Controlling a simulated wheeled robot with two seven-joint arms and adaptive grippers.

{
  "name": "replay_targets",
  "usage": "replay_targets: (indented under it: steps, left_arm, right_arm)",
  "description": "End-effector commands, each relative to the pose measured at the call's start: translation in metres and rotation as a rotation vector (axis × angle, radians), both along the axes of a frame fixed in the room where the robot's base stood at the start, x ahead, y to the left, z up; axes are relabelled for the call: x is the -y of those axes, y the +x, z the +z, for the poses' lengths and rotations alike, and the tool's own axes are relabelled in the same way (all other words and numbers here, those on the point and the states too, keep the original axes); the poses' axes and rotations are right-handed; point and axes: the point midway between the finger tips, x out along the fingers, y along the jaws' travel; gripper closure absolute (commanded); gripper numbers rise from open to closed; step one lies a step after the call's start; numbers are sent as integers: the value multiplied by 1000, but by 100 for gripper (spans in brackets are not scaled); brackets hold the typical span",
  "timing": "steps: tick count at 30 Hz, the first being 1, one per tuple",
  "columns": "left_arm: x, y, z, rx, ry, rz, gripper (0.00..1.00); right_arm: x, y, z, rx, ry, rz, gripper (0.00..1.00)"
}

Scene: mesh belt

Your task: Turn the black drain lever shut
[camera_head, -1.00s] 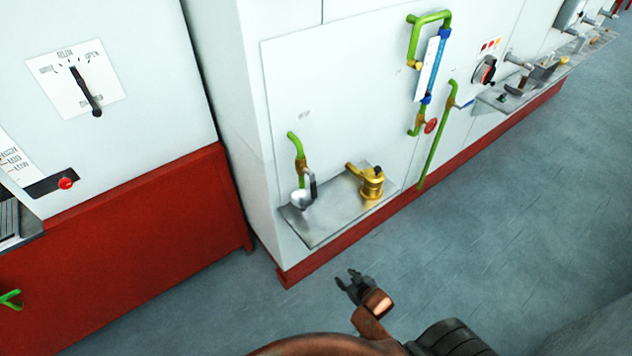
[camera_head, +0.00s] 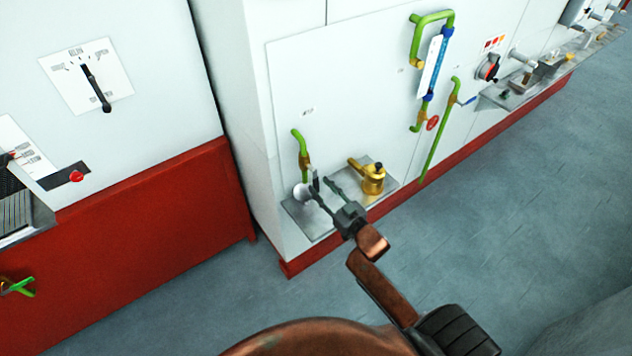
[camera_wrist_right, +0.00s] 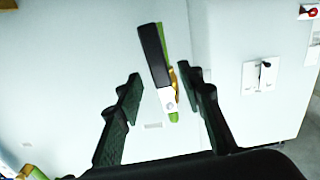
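The black drain lever (camera_head: 315,182) is on the brass valve (camera_head: 305,164) of a short green pipe (camera_head: 298,143) on the white panel, above a grey shelf. In the right wrist view the black lever (camera_wrist_right: 153,55) is roughly lengthwise between my fingers, with its silver pivot end toward the gripper. My right gripper (camera_head: 322,187) is open in front of the lever; it also shows in the right wrist view (camera_wrist_right: 160,76) with a finger on either side. I cannot tell whether either finger touches the lever. My left gripper is not in view.
A brass fitting (camera_head: 370,178) stands on the grey shelf (camera_head: 318,228), just right of the gripper. A white cup-like part (camera_head: 301,191) is beside the lever. A selector plate (camera_head: 87,76) is at left. The floor at right is clear.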

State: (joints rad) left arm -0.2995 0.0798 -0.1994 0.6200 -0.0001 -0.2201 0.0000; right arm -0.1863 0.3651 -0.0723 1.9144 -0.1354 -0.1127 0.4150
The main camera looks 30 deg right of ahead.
Motion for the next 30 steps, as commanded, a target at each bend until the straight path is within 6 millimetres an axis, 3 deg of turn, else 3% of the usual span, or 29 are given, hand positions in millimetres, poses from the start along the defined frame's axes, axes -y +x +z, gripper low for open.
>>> replay_targets:
  steps: [7, 18, 30]
  left_arm:
    - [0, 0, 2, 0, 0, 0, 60]
    - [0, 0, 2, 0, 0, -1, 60]
    - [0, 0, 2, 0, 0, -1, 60]
  right_arm:
    - [-3, 30, 0, -1, 0, 0, 65]
    - [-3, 35, -1, -3, 0, -1, 66]
    - [-3, 35, -1, -3, 0, -1, 93]
